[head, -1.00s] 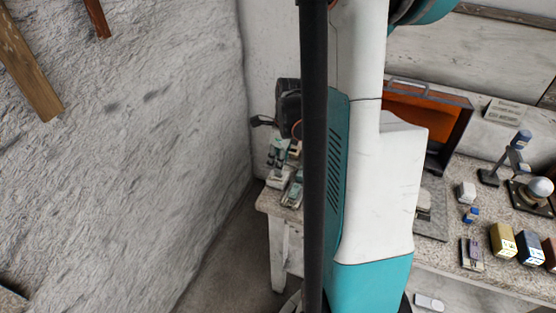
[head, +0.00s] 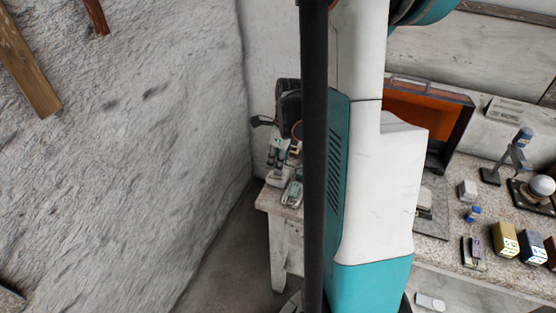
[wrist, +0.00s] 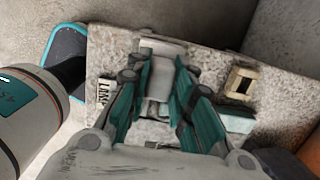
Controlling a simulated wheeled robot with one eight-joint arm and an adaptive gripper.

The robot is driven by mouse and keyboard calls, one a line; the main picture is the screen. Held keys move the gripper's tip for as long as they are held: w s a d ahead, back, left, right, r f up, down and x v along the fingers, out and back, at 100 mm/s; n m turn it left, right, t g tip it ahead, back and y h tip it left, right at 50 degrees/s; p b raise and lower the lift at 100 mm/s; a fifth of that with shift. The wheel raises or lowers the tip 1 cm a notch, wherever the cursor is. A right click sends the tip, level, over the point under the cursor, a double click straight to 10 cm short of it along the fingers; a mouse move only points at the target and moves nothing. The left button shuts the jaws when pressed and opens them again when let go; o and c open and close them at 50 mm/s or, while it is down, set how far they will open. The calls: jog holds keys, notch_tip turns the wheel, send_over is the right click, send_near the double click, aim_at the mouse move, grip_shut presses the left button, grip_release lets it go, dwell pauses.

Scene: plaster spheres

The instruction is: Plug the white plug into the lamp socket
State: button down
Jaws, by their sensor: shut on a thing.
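In the wrist view my gripper (wrist: 162,72) has its teal fingers on both sides of a pale block, which looks like the white plug (wrist: 161,82). The jaws are shut on it. The plug is over or against a pale panel, and I cannot tell whether it touches. A small label, seemingly reading LAMP (wrist: 103,92), is left of the fingers. A beige socket-like piece (wrist: 242,82) with a dark opening sits to the right. In the head view my gripper (head: 278,155) is small and partly hidden beside my dark column, above the bench's left end.
The bench (head: 448,245) carries an open orange-lined case (head: 415,105), a yellow box (head: 505,239), a dark blue box (head: 531,246) and a small stand (head: 514,160) to the right. A rough plaster wall (head: 150,150) rises on the left. My arm hides the bench's middle.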

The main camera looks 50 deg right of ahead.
jog(key=shift+f+b, duration=0.9)
jog(key=shift+f, duration=0.2)
jog(key=c, duration=1.3)
grip_release()
jog(key=shift+r, duration=0.15)
jog(key=shift+r+p, duration=1.45)
jog(key=shift+r, duration=0.45)
